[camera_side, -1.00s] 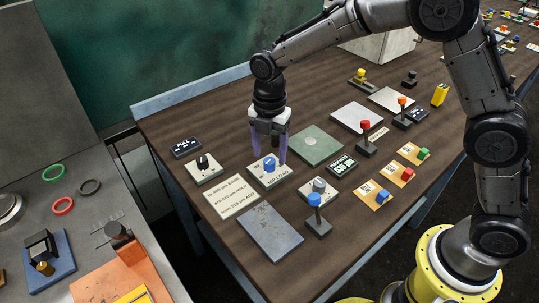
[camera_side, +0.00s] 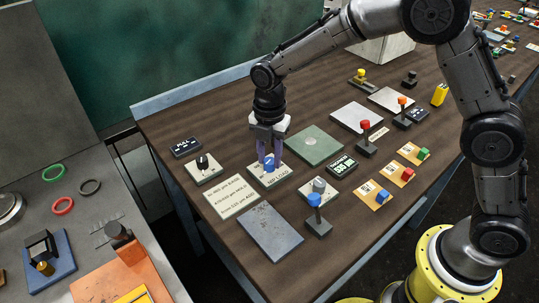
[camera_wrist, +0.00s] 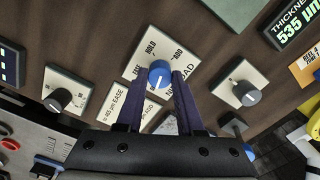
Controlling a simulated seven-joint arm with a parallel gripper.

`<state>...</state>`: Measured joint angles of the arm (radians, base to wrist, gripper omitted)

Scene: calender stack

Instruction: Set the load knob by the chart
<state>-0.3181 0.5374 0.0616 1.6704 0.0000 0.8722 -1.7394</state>
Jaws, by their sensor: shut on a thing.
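The load knob is blue and sits on a pale plate marked NIP LOAD (camera_side: 284,178). In the wrist view the knob (camera_wrist: 160,72) has a white line, and its plate reads EASE, HOLD and ADD; I cannot tell which mark the line points at. My gripper (camera_side: 269,162) points down at the plate, its purple fingers shut on the knob from both sides, also in the wrist view (camera_wrist: 159,80). The chart (camera_side: 231,197) is a pale card with lines of text, left of the knob plate. A thickness display (camera_wrist: 302,30) reads 535 um.
A black knob on a plate (camera_side: 203,168) stands to the left. A grey knob (camera_side: 319,185) and a blue-topped lever (camera_side: 315,205) stand to the right. A green plate (camera_side: 314,145) lies behind, and a bare grey plate (camera_side: 270,232) lies in front.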

